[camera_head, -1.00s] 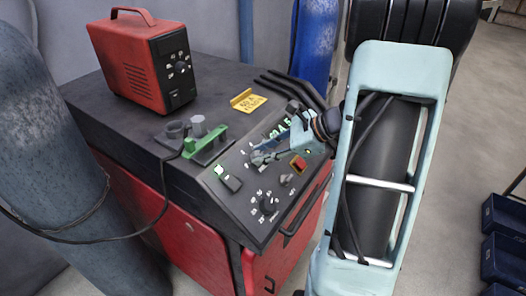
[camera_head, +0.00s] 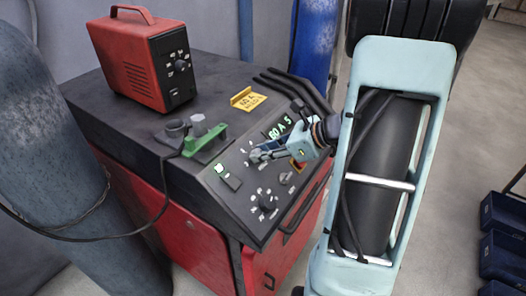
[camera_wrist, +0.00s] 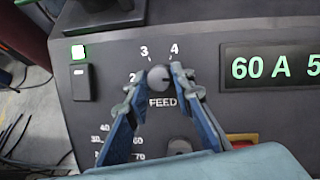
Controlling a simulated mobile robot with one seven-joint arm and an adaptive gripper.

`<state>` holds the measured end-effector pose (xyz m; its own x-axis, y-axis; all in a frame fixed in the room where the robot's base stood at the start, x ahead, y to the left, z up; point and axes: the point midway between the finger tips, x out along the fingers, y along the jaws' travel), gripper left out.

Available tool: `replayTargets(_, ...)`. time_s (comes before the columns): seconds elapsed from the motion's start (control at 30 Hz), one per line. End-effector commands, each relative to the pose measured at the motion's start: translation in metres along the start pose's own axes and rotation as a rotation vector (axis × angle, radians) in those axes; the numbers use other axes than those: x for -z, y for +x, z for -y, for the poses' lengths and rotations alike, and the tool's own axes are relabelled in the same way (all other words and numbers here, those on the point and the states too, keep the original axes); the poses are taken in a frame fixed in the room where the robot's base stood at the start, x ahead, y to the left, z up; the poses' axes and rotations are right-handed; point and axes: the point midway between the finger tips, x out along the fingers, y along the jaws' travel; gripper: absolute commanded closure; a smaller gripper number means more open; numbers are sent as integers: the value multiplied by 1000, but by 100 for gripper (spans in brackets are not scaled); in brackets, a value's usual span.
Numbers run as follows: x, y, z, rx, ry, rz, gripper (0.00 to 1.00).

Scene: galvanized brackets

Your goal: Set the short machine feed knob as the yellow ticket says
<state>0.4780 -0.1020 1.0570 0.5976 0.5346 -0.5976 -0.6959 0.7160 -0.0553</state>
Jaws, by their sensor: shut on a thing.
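My gripper (camera_wrist: 160,88) is shut on the round grey feed knob (camera_wrist: 158,77), one finger on each side, just above the word FEED. The numbers 2, 3 and 4 show around the knob; its pointer cannot be made out. The green display (camera_wrist: 275,67) shows 60 A and a 5, cut off by the frame edge.
A lower dial knob (camera_head: 267,203), a switch (camera_wrist: 81,82) with a lit green lamp and a red-and-yellow button (camera_head: 297,166) sit near my gripper. A red box (camera_head: 145,62) and a green clamp (camera_head: 205,145) are on the top. Gas cylinders stand behind and left.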

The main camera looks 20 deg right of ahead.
Motion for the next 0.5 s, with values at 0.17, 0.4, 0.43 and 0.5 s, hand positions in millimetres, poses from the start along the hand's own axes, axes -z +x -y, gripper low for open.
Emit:
replayTargets(0.17,0,0,0,0,2,1,76)
replayTargets(0.4,0,0,0,0,1,1,61)
replayTargets(0.43,0,0,0,0,1,1,61)
replayTargets(0.5,0,0,0,0,0,1,61)
